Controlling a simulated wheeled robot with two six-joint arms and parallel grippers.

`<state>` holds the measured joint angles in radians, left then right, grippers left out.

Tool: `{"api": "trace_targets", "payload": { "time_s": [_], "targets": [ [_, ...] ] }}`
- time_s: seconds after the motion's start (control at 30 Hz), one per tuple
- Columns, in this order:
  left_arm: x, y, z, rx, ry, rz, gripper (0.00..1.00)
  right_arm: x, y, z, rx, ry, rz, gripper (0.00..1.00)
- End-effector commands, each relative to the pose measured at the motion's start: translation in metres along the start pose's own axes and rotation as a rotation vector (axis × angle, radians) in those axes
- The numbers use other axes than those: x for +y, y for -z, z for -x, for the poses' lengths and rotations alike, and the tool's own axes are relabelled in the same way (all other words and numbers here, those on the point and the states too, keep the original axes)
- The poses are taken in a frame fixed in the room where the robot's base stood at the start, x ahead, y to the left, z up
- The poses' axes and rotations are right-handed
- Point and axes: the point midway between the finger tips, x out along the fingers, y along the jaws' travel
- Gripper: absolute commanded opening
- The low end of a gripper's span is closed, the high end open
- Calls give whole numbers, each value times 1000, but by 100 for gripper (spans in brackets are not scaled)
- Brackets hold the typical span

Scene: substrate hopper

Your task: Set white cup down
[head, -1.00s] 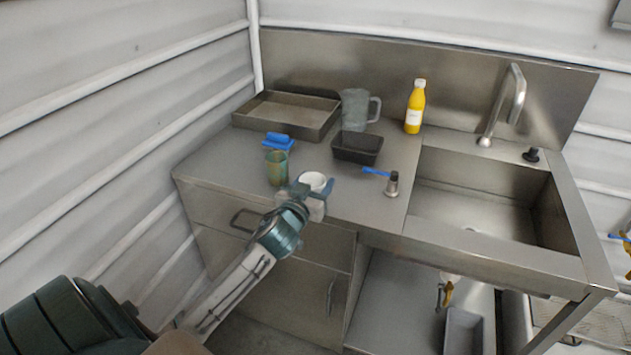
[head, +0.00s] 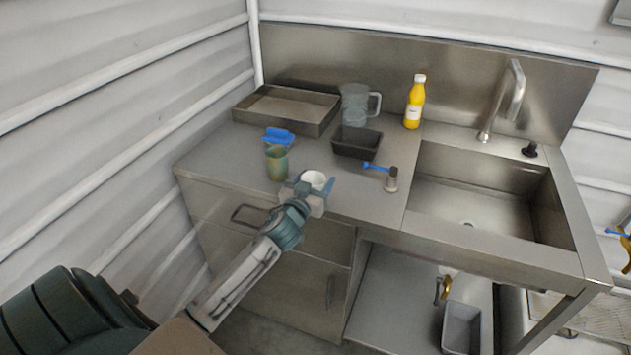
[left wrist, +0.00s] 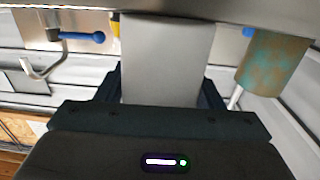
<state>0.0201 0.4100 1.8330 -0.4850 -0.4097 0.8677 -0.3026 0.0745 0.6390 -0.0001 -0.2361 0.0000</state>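The white cup (head: 313,179) is upright at the front edge of the steel counter (head: 230,158) in the head view. My left gripper (head: 309,192) has a finger on each side of it and appears shut on it. In the left wrist view the cup (left wrist: 166,62) shows as a pale block between the dark fingers. I cannot tell whether the cup touches the counter. My right gripper is not in view.
A green-brown cup (head: 277,163) stands just left of the white cup. Behind are a blue brush-like item (head: 278,136), a black bin (head: 357,143), a metal tray (head: 285,108), a clear jug (head: 355,105) and a yellow bottle (head: 414,102).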

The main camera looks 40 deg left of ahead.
Motion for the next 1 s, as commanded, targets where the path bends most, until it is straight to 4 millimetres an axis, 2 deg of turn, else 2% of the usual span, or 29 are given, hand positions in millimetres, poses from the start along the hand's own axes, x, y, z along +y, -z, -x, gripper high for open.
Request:
{"api": "trace_targets", "payload": {
  "time_s": [0.03,0.07,0.4,0.47,0.77,1.0],
  "targets": [
    [0,0,0,0,0,0,72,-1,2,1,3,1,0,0],
    [0,0,0,0,0,0,76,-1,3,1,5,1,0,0],
    [0,1,0,-1,0,0,76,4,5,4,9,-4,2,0],
    [0,-3,4,0,0,-1,76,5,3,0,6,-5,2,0],
    [0,0,55,1,-2,-2,76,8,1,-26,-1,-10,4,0],
    [0,2,95,-1,0,-2,76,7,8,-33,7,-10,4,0]
  ]
}}
